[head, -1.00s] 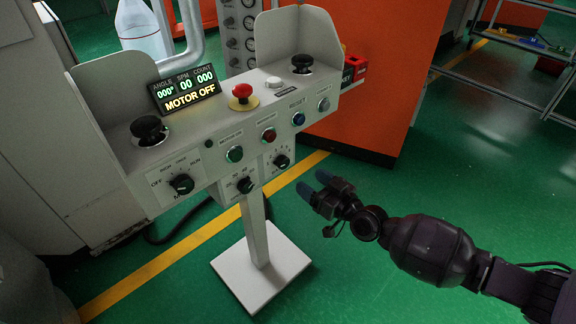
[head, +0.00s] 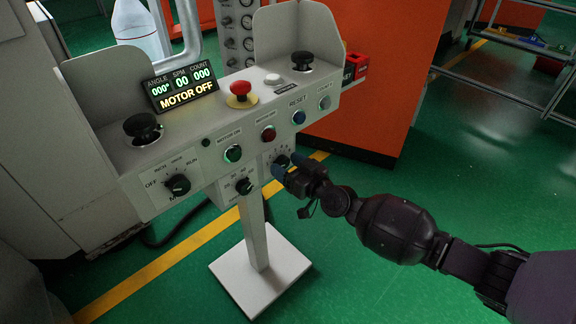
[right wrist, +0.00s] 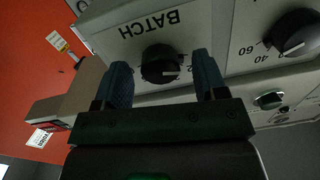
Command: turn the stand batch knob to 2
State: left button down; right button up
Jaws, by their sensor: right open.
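The batch knob (right wrist: 160,65) is a black round knob on the light grey stand panel (right wrist: 135,40). The BATCH label appears upside down above it in the right wrist view. A number beside it is partly covered by a finger, and I cannot read the knob's setting. In the head view the knob (head: 282,160) is partly behind my right gripper (head: 288,167). My right gripper is open and empty, with one blue finger on each side of the knob in the right wrist view (right wrist: 161,70). I cannot tell whether the fingers touch it. My left gripper is out of view.
A second dial (right wrist: 292,34) with numbers sits beside the batch knob. The panel also carries a red mushroom button (head: 239,90), a green button (head: 233,153) and a selector knob (head: 177,184). An orange cabinet (head: 375,90) stands behind. Green floor is open at the right.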

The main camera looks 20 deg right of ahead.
jog(key=c, duration=0.9)
jog(key=shift+f+m, duration=0.1)
jog(key=shift+m, duration=1.1)
jog(key=shift+m+b, duration=0.5)
jog(key=shift+m, duration=1.4)
jog(key=o, duration=0.9)
jog(key=shift+s, duration=0.15)
